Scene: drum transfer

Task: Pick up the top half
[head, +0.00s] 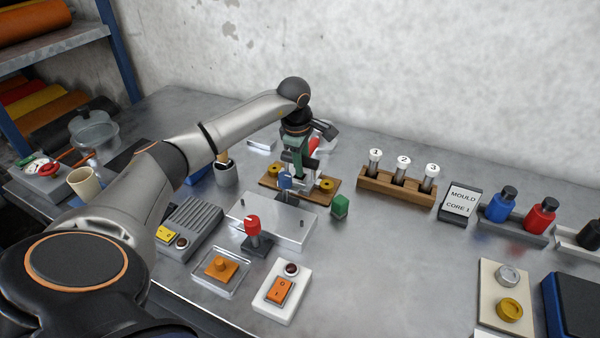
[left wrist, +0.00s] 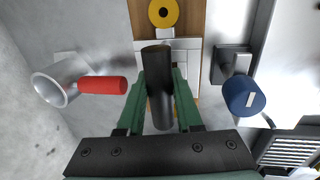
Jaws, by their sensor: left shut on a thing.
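My left gripper (head: 298,168) reaches down over a wooden board (head: 322,195) with brass-coloured rings near the middle of the bench. In the head view the gripper largely hides the block and handle. I cannot tell whether the top half is apart from what lies under it. My right gripper is out of view.
A blue-knobbed lever (head: 286,181) stands close in front, and a red-handled tool (left wrist: 102,86) lies close on the other side. The bench front right of centre is clear.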

